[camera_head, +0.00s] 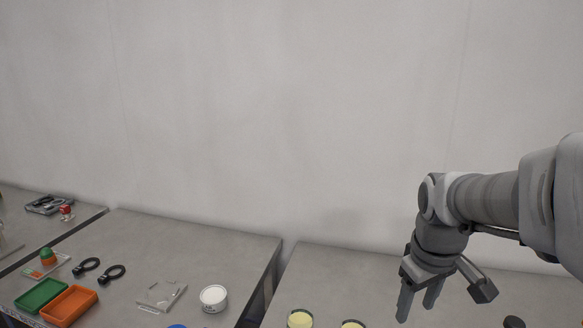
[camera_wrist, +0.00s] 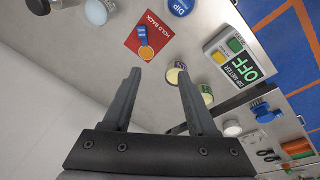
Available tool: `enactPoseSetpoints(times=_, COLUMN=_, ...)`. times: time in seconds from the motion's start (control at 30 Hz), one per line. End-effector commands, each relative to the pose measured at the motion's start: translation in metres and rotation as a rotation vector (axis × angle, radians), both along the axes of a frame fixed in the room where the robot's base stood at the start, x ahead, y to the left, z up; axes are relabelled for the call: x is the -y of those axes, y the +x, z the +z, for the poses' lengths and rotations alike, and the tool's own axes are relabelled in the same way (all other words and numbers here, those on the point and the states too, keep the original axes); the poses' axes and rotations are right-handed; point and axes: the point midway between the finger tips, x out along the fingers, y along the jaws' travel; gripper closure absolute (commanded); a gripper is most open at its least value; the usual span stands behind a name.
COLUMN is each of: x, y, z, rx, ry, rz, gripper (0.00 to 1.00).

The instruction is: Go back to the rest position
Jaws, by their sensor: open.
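My gripper (camera_head: 419,301) hangs at the end of my arm at the right of the head view, pointing down over the right-hand table (camera_head: 385,272). In the wrist view my gripper (camera_wrist: 160,88) shows two dark fingers spread apart with nothing between them. It is above the tabletop and apart from the objects there. A red card marked HOLD BACK (camera_wrist: 152,35) lies beyond the fingertips, with a blue and orange tag (camera_wrist: 145,44) on it.
Two pale yellow round containers (camera_head: 300,319) stand left of my gripper. A DIP METER device (camera_wrist: 234,55) reads OFF. The neighbouring table holds a green tray (camera_head: 40,295), an orange tray (camera_head: 69,306) and a white tub (camera_head: 213,298). Gaps separate the tables. A plain wall stands behind.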

Motion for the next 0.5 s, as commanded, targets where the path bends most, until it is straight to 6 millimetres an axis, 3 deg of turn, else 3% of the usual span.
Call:
enactPoseSetpoints(times=0.03, x=-0.010, y=-0.009, z=0.013, rx=0.036, ry=0.000, rz=-0.017, gripper=0.42)
enactPoseSetpoints(times=0.2, x=-0.036, y=-0.040, z=0.039, rx=0.139, ry=0.027, rz=-0.103, gripper=0.42)
enactPoseSetpoints(times=0.5, x=-0.068, y=-0.096, z=0.058, rx=0.277, ry=0.130, rz=-0.250, gripper=0.42)
